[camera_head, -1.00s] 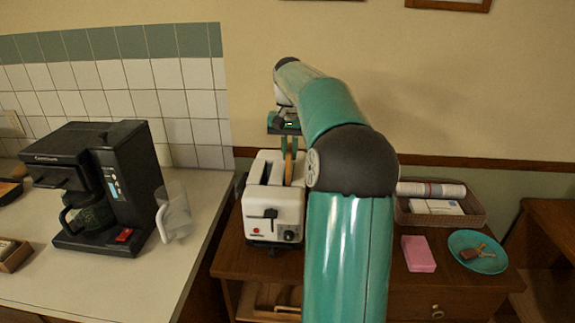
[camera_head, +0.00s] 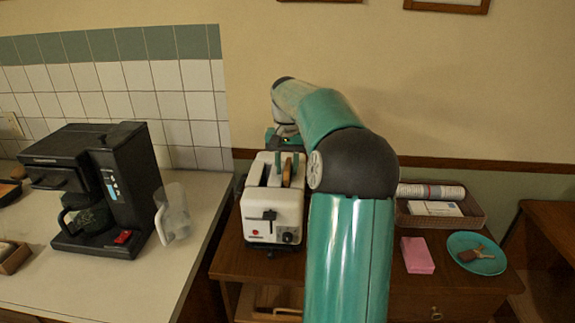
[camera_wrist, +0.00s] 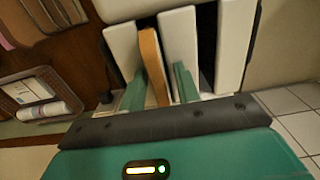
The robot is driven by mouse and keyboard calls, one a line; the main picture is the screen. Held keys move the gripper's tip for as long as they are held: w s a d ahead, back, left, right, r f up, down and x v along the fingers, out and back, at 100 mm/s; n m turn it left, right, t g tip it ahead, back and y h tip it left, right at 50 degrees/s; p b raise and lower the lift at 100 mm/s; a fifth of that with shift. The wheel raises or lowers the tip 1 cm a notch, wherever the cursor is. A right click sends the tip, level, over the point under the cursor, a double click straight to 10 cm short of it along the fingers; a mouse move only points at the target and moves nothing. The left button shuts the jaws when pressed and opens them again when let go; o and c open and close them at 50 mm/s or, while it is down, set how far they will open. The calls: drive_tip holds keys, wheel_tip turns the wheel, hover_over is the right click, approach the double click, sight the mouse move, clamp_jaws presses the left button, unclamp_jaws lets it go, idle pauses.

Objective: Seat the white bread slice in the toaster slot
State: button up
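The white toaster (camera_head: 272,223) stands on the wooden cabinet, with two long slots on top. It also fills the upper middle of the wrist view (camera_wrist: 178,40). The bread slice (camera_head: 287,172), tan at its edge, stands on edge in the right slot in the head view, its top showing. In the wrist view the slice (camera_wrist: 152,62) is between the toaster's outer wall and middle divider. My gripper (camera_wrist: 159,90) is at the toaster's far end, its green fingers on either side of the slice. The fingers are apart, with a gap on the divider side. How deep the slice sits is hidden.
A black coffee maker (camera_head: 130,190) and a clear jug (camera_head: 173,212) stand on the left counter. Right of my arm are a basket (camera_head: 470,218), a pink sponge (camera_head: 417,255) and a teal plate (camera_head: 462,241). The wall is close behind the toaster.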

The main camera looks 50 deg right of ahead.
drive_tip(key=shift+s+d+f, duration=0.1)
drive_tip(key=shift+s+f, duration=0.05)
drive_tip(key=shift+f, duration=0.1)
wheel_tip(320, 180, up, 13)
idle(0.4)
drive_tip(key=s+a+n+t+h, duration=0.25)
drive_tip(key=a+n, duration=0.35)
drive_tip(key=a, duration=2)
drive_tip(key=s+a+f+n+t+y, duration=0.2)
drive_tip(key=s+a+f+n+t, duration=0.1)
drive_tip(key=s+a+f, duration=0.9)
drive_tip(key=s+a+n, duration=0.1)
drive_tip(key=s, duration=0.2)
drive_tip(key=shift+a+f, duration=0.15)
drive_tip(key=shift+f, duration=0.15)
